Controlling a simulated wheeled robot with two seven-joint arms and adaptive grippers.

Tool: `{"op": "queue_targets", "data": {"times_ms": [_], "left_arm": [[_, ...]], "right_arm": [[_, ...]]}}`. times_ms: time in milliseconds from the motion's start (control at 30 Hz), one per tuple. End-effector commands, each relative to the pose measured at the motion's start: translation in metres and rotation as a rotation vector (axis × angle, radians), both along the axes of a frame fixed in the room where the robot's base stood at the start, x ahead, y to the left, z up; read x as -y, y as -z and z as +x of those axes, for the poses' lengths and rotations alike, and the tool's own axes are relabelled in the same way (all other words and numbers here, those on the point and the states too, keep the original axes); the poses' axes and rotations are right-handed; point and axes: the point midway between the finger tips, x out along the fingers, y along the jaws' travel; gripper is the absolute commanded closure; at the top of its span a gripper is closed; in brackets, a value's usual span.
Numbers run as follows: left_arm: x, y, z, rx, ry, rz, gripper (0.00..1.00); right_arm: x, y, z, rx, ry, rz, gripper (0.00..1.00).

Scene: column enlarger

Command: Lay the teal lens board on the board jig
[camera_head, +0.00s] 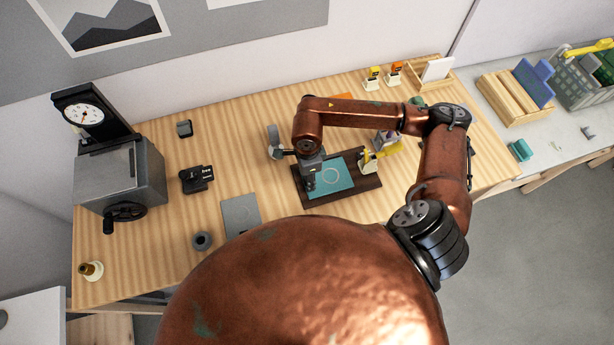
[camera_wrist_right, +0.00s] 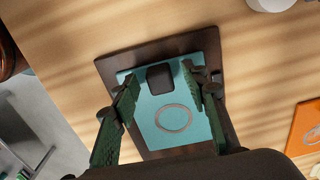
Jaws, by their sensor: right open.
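The teal lens board (camera_head: 339,183) lies flat on a dark brown wooden base (camera_head: 366,187), which looks like a jig. The board also shows in the right wrist view (camera_wrist_right: 172,139), with a pale ring and a small dark block (camera_wrist_right: 159,79) on it, and the dark base (camera_wrist_right: 116,65) shows around it. My right gripper (camera_head: 311,187) is over the left part of the board. In the right wrist view its green fingers (camera_wrist_right: 162,82) are open, one on each side of the dark block. I cannot tell whether they touch the board. My left gripper is not in view.
A grey plate (camera_head: 240,212) and a dark ring-shaped part (camera_head: 202,241) lie left of the base. A black device (camera_head: 197,179) and a grey cabinet with a crank (camera_head: 121,174) stand further left.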

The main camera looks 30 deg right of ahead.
Motion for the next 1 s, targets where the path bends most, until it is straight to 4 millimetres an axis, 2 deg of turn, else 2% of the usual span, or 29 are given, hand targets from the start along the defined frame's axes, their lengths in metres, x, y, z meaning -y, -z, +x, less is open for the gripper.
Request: {"op": "queue_targets", "data": {"times_ms": [267, 1000], "left_arm": [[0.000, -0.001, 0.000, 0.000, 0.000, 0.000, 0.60], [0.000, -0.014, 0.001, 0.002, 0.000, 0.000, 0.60]], "right_arm": [[0.000, -0.002, 0.000, 0.000, 0.000, 0.000, 0.59], [0.000, -0.030, 0.000, 0.001, -0.001, 0.000, 0.59]]}}
